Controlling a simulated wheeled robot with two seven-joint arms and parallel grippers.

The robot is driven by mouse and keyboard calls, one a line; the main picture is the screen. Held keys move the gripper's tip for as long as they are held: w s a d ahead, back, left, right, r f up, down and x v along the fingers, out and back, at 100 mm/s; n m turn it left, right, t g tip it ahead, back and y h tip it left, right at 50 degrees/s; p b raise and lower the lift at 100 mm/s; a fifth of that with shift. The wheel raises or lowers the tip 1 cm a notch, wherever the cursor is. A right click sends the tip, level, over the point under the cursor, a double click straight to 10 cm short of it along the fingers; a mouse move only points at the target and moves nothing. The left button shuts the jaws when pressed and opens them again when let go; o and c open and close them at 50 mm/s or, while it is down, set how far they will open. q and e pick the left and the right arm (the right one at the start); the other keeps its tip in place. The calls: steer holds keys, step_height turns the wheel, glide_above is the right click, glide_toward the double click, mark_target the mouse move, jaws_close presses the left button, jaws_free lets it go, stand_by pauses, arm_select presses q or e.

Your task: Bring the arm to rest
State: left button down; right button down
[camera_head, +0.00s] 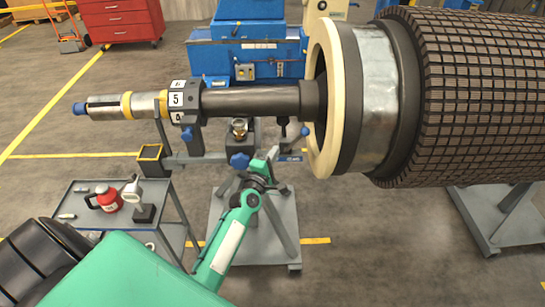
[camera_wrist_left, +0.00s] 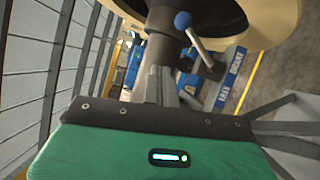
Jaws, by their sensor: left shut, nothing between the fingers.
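My left arm comes in from the bottom left in the head view. Its green and dark gripper (camera_head: 270,158) is below the rotor shaft, in front of the grey stand. In the left wrist view the grey fingers (camera_wrist_left: 158,82) are together, with nothing between them. They point towards the dark shaft and the blue-knobbed lever (camera_wrist_left: 183,21); whether they touch anything cannot be told. My right gripper is not in view.
The large rotor (camera_head: 470,85) and its dark shaft (camera_head: 250,101) lie above my gripper. The grey stand (camera_head: 252,253) stands below. A blue knob (camera_head: 240,160) is close to the gripper's left. A grey cart (camera_head: 85,205) stands left. Open floor (camera_head: 370,255) lies right.

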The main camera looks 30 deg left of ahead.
arm_select(q)
steer(key=s+d+f+m+g+h, duration=0.15)
steer(key=s+f+m+g, duration=0.35)
steer(key=f, duration=0.7)
steer(key=s+d+f+m+g, duration=0.1)
steer(key=s+d+f+m, duration=0.35)
steer(key=f, duration=0.85)
steer(key=s+d+f+m+g+h, duration=0.1)
steer(key=s+f+m+g, duration=0.15)
steer(key=s+f, duration=0.7)
steer(key=s+f+m+g, duration=0.3)
steer(key=s+f, duration=0.4)
steer(key=s, duration=0.5)
steer(key=s+f+m+g, duration=0.3)
steer(key=s+f, duration=0.5)
steer(key=s, duration=0.5)
steer(key=s+f+m+g, duration=0.3)
steer(key=s+f+m, duration=0.2)
steer(key=s+f, duration=0.3)
steer(key=s+y, duration=0.1)
steer(key=s, duration=0.3)
steer(key=shift+s, duration=0.15)
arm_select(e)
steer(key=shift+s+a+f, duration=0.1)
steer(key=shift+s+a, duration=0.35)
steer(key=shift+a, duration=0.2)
arm_select(q)
steer(key=shift+a, duration=0.1)
